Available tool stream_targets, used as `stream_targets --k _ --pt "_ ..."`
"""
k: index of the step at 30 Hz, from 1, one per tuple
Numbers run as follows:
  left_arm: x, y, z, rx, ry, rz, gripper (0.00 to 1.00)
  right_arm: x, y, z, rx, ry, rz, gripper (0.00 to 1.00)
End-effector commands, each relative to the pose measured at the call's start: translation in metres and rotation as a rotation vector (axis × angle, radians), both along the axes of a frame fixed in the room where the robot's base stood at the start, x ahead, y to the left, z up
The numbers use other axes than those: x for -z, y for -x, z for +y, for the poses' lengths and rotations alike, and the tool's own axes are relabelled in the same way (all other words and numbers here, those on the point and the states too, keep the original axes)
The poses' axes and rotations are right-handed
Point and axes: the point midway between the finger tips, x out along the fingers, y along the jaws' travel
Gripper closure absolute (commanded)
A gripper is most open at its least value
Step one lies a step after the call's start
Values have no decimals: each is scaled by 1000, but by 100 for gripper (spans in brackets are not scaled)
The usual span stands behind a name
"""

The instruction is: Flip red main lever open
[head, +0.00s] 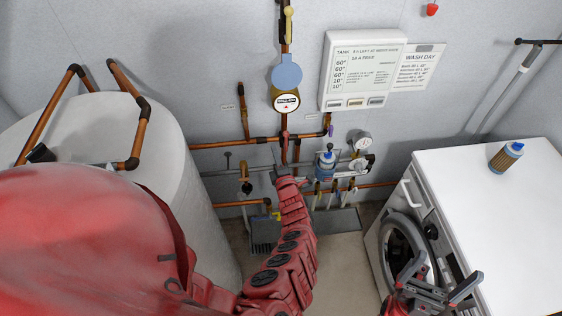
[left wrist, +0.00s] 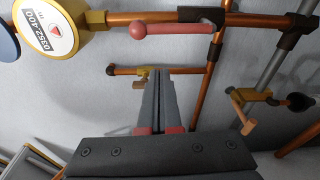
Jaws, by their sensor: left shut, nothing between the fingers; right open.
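The red main lever (left wrist: 145,29) shows in the left wrist view, with a round red end. It lies close alongside the copper main pipe (left wrist: 262,19), near the round meter (left wrist: 48,28). My left gripper (left wrist: 158,72) is shut with nothing between its fingers. Its tips are apart from the lever in that picture, below it. In the head view my left gripper (head: 278,158) is at the pipes under the meter (head: 286,101), and the lever is small and hard to make out there. My right gripper (head: 441,273) is open and empty in front of the washing machine.
A white tank (head: 150,150) stands at the left. A white washing machine (head: 480,190) stands at the right with a bottle (head: 506,157) on top. Other pipes, small valves and a gauge (head: 361,141) crowd the wall right of my left gripper. Signs (head: 362,72) hang above.

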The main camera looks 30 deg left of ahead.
Motion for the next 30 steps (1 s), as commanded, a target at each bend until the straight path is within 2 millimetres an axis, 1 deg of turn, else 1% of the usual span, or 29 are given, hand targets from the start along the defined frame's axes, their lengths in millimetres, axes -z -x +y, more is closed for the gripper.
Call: stream_targets --k 1,6,12,30 --pt "-2 8 -7 2 -5 5 100 -5 0 0 0 0 0 0" --pt "-1 27 -25 2 -2 3 100 -6 0 0 0 0 0 0" --pt "0 41 -37 0 -2 1 100 -5 0 0 0 0 0 0" --pt "0 43 -38 -1 -2 1 100 -5 0 0 0 0 0 0"
